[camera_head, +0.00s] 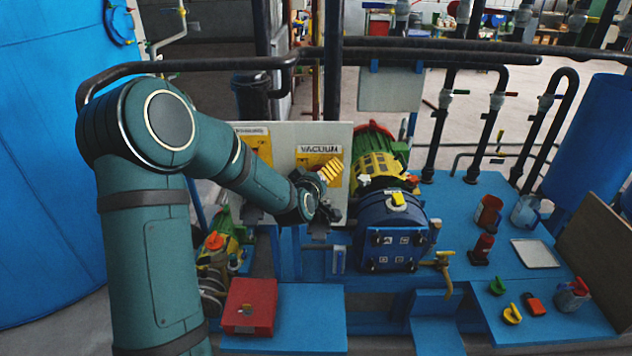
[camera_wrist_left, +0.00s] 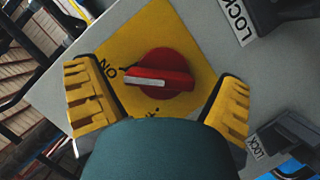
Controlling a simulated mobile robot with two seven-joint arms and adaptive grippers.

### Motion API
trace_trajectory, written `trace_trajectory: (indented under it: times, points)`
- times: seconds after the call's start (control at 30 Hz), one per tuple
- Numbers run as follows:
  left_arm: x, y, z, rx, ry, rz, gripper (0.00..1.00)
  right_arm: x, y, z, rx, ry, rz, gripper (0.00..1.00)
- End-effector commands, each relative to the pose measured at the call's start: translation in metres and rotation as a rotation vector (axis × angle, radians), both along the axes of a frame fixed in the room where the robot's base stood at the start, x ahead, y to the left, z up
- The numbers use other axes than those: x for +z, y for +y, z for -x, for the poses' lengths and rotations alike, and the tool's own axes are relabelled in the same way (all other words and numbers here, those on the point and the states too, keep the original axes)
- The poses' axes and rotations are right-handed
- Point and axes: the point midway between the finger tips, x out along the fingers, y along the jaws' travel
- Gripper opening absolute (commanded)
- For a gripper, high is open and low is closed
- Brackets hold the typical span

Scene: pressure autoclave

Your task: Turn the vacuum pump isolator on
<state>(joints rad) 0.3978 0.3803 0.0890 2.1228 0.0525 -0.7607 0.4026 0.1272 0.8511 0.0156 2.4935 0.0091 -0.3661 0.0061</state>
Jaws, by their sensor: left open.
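The vacuum pump isolator is a red rotary knob (camera_wrist_left: 165,75) with a white pointer bar, on a yellow plate (camera_wrist_left: 150,38). In the left wrist view the pointer lies towards the left, close to the ON mark; the other label is mostly hidden by my gripper. In the head view the yellow plate (camera_head: 310,160) sits under a VACUUM label on a pale panel (camera_head: 284,140), and the knob is hidden. My left gripper (camera_head: 331,170) is open in front of it. In the wrist view its yellow fingers (camera_wrist_left: 160,80) stand either side of the knob, apart from it.
A second yellow plate (camera_head: 256,144) is beside it, partly behind my arm. LOCK-labelled dark parts (camera_wrist_left: 283,12) flank the plate in the wrist view. A green and yellow motor (camera_head: 375,150) and blue pump box (camera_head: 392,232) stand to the right. A pipe (camera_head: 420,50) crosses behind the panel.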

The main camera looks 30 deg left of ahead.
Motion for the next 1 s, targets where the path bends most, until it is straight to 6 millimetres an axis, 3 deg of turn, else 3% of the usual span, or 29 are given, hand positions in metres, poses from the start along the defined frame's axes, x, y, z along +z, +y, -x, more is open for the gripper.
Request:
trace_trajectory:
  times: [0.6,1.0]
  points:
    - [0.029,-0.026,0.096,0.0,-0.001,-0.001,0.94,0.0,0.0,0.0,0.0,0.0,0.0,0.47]
    - [0.032,-0.03,0.109,0.0,0.0,0.0,0.94,0.0,0.0,0.0,0.0,0.0,0.0,0.47]
